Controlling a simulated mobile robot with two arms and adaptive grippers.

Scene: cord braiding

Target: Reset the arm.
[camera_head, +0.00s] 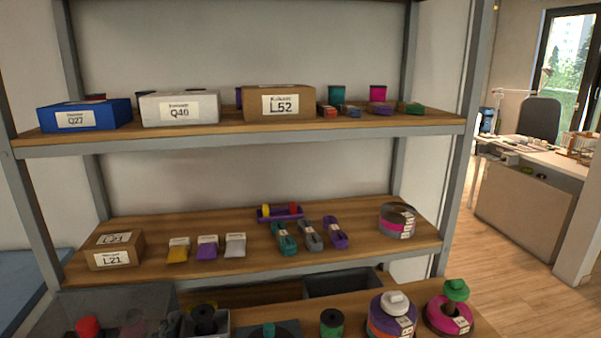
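Neither of my arms nor grippers shows in the head view. The view is filled by a grey metal shelving rack with wooden shelves. On the middle shelf (345,258) lie cord hanks: a teal one (285,238), a grey one (310,236) and a purple one (335,233). To their left are yellow (178,250), purple (207,247) and grey (235,245) labelled packets. A brown box marked L21 (115,251) stands at the left end. A stack of ringed cord coils (397,221) stands at the right end.
The upper shelf (300,133) holds a blue box (84,115), a white box (179,107), a brown box (279,102) and several spools. The lowest level holds bins and spools, including a green-topped one (455,291). Open floor (510,290) and a desk lie to the right.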

